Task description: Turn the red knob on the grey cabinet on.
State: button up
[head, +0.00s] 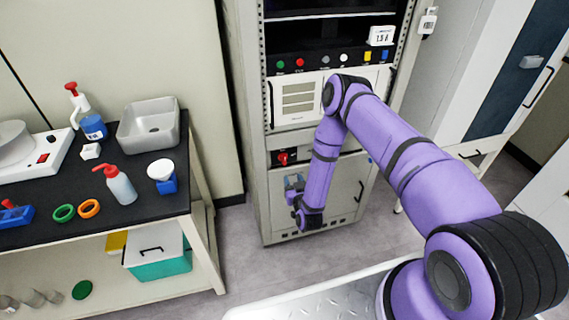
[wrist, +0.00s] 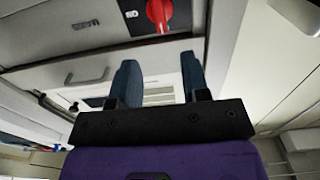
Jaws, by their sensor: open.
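The red knob (head: 283,157) is on the front of the grey cabinet (head: 254,170), on a dark panel below the white-fronted drawer unit. In the wrist view the red knob (wrist: 160,14) is at the top edge, partly cut off, on a black plate. My gripper (head: 294,181) is just below the knob in the head view, fingers pointing up. In the wrist view my gripper (wrist: 159,64) has two blue fingers apart with nothing between them. The knob appears beyond the fingertips, roughly in line with the gap, and apart from them. Contact is not visible.
Above the knob are a row of coloured buttons (head: 300,64) and a white unit (head: 300,98). Floor between bench and cabinet is clear. A white cabinet (head: 470,60) stands at right.

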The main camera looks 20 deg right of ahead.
aim_at(285, 161)
jog(key=w, duration=1)
jog(key=shift+w, duration=0.4)
jog(key=shift+c, duration=0.2)
grip_shut()
